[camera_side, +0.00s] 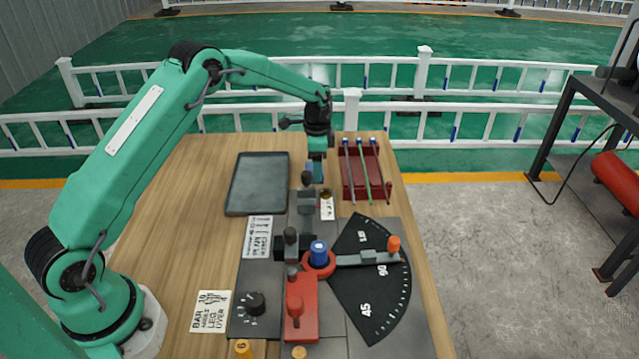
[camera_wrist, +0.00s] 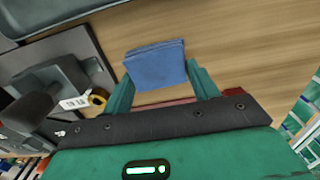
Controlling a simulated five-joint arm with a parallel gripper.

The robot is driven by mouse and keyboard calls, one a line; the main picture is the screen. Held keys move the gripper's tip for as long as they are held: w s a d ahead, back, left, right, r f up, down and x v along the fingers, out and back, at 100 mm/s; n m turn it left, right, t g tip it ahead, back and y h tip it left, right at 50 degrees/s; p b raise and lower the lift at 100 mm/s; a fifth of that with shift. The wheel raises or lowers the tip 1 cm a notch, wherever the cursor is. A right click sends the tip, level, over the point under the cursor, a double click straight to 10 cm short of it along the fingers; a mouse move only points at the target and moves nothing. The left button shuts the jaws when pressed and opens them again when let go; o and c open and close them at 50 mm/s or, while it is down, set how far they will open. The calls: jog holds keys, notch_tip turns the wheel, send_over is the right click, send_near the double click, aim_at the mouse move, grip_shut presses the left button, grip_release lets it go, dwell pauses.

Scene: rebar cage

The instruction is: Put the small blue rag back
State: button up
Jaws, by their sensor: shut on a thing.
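The small blue rag (camera_wrist: 155,62) is folded into a flat square. In the wrist view it sits between the two green fingers of my gripper (camera_wrist: 161,76), which is shut on it. In the side view my gripper (camera_side: 316,170) points down over the far part of the wooden table, between the dark grey tray and the red bin. The blue of the rag shows only faintly there, at the fingertips. I cannot tell how far the rag is above the table.
A shallow dark grey tray (camera_side: 258,185), empty, lies left of my gripper. A red bin (camera_side: 348,180) with several rods is to the right. The left of the table is mostly bare.

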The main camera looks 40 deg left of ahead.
jog(key=o, duration=0.9)
jog(key=shift+o, duration=0.2)
jog(key=shift+r, duration=0.1)
notch_tip(320, 180, up, 12)
jog(key=shift+r, duration=0.2)
dwell(0.3)
